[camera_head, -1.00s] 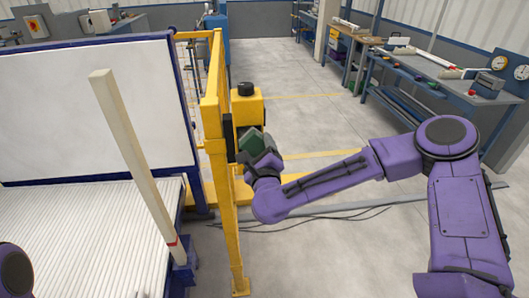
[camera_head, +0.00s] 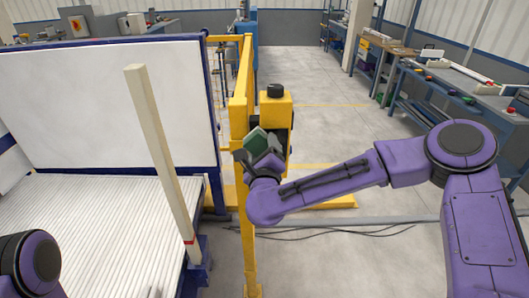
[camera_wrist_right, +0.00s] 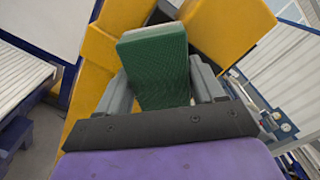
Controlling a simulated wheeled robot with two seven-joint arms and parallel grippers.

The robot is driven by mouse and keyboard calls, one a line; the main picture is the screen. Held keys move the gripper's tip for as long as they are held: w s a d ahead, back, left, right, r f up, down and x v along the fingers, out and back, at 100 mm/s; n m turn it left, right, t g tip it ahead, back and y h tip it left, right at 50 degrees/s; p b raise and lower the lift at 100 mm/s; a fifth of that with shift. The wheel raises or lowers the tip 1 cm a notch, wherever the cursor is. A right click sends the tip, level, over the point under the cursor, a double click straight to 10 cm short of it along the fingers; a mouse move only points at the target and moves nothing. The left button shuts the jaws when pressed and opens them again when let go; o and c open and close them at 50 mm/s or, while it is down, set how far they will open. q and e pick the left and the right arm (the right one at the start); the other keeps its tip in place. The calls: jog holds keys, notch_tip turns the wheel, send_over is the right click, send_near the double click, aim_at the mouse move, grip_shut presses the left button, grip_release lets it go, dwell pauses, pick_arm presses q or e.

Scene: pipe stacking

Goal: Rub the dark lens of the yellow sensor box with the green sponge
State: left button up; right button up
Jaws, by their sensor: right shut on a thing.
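The yellow sensor box (camera_head: 278,106) stands beside a yellow frame in the head view, with a black knob on top. My right gripper (camera_head: 262,155) is in front of its lower left part. The gripper is shut on the green sponge (camera_head: 256,140), which also shows in the right wrist view (camera_wrist_right: 158,70) between the two grey fingers. A dark part (camera_wrist_right: 160,12) shows just behind the sponge's far end; I cannot tell whether it is the lens or whether the sponge touches it. My left gripper is out of view.
The yellow frame post (camera_head: 243,100) rises close to the left of my right gripper. A pale upright bar (camera_head: 160,150) and a ribbed white bed (camera_head: 100,230) lie further left. Open floor (camera_head: 350,260) and a workbench (camera_head: 450,95) are to the right.

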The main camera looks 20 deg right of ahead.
aim_at(289, 140)
jog(key=shift+s+d+r, duration=0.1)
jog(key=shift+s+d, duration=0.1)
jog(key=shift+d, duration=0.5)
jog(key=shift+s+d+r, duration=0.1)
jog(key=shift+s+d, duration=0.05)
jog(key=shift+d, duration=0.55)
jog(key=shift+s+d, duration=0.2)
jog(key=shift+d, duration=0.5)
jog(key=shift+s+d, duration=0.2)
jog(key=shift+d, duration=0.55)
jog(key=shift+s+d, duration=0.2)
jog(key=shift+d, duration=0.5)
jog(key=shift+s+a+f+b, duration=0.15)
jog(key=shift+s+a+b, duration=0.1)
jog(key=shift+s+b, duration=0.15)
jog(key=shift+b+v, duration=0.4)
jog(key=shift+v, duration=2.1)
jog(key=b+v, duration=0.1)
jog(key=v, duration=0.2)
